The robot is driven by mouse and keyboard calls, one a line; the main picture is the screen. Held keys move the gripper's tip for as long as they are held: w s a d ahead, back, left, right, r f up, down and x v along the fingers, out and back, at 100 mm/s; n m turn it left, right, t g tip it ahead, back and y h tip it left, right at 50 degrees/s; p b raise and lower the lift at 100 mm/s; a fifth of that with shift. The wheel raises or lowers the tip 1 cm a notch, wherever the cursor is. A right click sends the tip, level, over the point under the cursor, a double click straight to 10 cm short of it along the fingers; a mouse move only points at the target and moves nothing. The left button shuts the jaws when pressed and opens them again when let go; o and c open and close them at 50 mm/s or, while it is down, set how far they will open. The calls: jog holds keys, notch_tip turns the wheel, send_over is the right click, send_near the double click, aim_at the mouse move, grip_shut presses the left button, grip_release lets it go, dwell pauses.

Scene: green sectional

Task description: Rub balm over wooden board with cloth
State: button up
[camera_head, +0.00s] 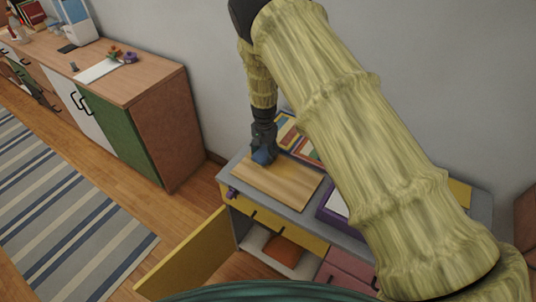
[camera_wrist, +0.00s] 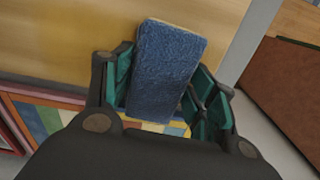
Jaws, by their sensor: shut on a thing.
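The wooden board (camera_head: 272,184) lies flat on the grey top of a low cabinet. It also shows behind the cloth in the wrist view (camera_wrist: 80,40). My gripper (camera_head: 264,146) points down over the board's far left part. It is shut on a folded blue cloth (camera_wrist: 166,66), which sits between the green-lined fingers (camera_wrist: 165,95). The cloth (camera_head: 264,156) appears at or very near the board's surface; I cannot tell whether it touches. No balm or balm container can be made out for certain.
A multicoloured patterned item (camera_head: 304,149) lies behind the board. A purple tray (camera_head: 334,206) stands to its right, partly hidden by my arm. A small purple object (camera_head: 232,193) is at the cabinet's left edge. A yellow door (camera_head: 186,262) hangs open below. A wooden sideboard (camera_head: 150,80) stands left.

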aim_at(256, 155)
jog(key=shift+w+a+b, duration=0.45)
jog(key=shift+w+a, duration=0.35)
jog(key=shift+a, duration=0.35)
jog(key=shift+w+a+b, duration=0.45)
jog(key=shift+w+a, duration=0.3)
jog(key=shift+a, duration=0.35)
jog(key=shift+s+a+p, duration=0.2)
jog(key=shift+s+a, duration=0.25)
jog(key=shift+s, duration=0.15)
jog(key=shift+s+a+p, duration=0.15)
jog(key=shift+s+a, duration=0.25)
jog(key=shift+s, duration=0.2)
jog(key=shift+s+d+p, duration=0.3)
jog(key=shift+s+d, duration=0.2)
jog(key=shift+d, duration=0.25)
jog(key=shift+s+d+p, duration=0.25)
jog(key=shift+s+d, duration=0.25)
jog(key=shift+d, duration=0.2)
jog(key=shift+s+d, duration=0.1)
